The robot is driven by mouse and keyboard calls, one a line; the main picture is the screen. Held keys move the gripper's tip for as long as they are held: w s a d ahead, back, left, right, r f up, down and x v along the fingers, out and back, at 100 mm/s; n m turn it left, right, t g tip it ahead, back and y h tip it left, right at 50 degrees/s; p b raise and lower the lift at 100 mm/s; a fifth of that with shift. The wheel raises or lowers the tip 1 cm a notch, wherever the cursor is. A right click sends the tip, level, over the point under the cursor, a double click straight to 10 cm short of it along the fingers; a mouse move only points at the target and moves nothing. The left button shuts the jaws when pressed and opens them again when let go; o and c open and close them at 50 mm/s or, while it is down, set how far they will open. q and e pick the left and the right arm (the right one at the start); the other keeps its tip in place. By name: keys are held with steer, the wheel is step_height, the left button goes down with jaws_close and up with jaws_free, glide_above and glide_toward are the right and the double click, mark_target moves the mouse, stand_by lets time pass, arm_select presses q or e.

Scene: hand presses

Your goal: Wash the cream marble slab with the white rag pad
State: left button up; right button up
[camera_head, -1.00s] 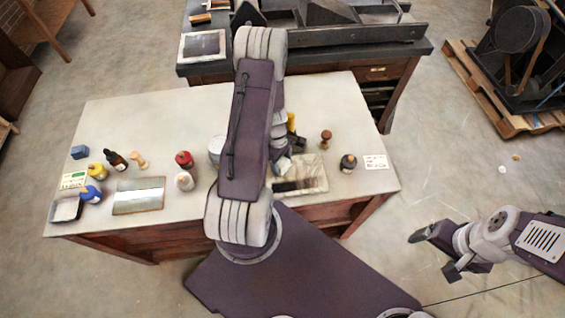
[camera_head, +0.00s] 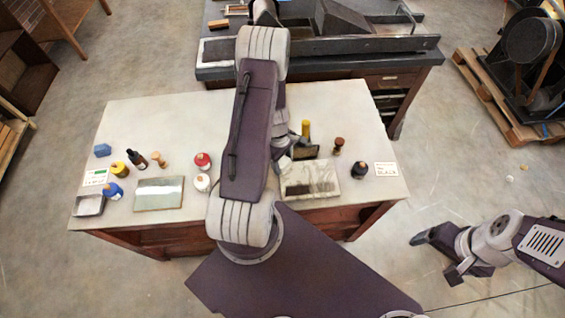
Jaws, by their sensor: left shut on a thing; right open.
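The cream marble slab (camera_head: 322,180) lies on the pale worktable, right of my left arm, with faint grey marks on its surface. My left gripper (camera_head: 284,158) is largely hidden behind my own arm, near the slab's left back corner. It is shut on a whitish thing that seems to be the white rag pad; its outline is mostly hidden, and I cannot tell whether it touches the slab. My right gripper (camera_head: 435,258) is open and empty, low over the floor at the right, away from the table.
A dark flat block (camera_head: 305,152), a yellow-topped thing (camera_head: 306,129), a brown knob-handled tool (camera_head: 339,146) and a dark bottle (camera_head: 360,170) surround the slab. A glassy plate (camera_head: 158,194), a metal tray (camera_head: 89,205) and several bottles stand left. The table's back is clear.

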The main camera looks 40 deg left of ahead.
arm_select(q)
step_height(320, 180, up, 3)
steer(key=shift+s+a+f+p, duration=0.1)
steer(key=shift+a+p, duration=0.05)
steer(key=shift+p, duration=0.9)
steer(key=shift+r+p, duration=0.35)
steer(key=shift+r, duration=0.05)
steer(key=shift+f, duration=0.1)
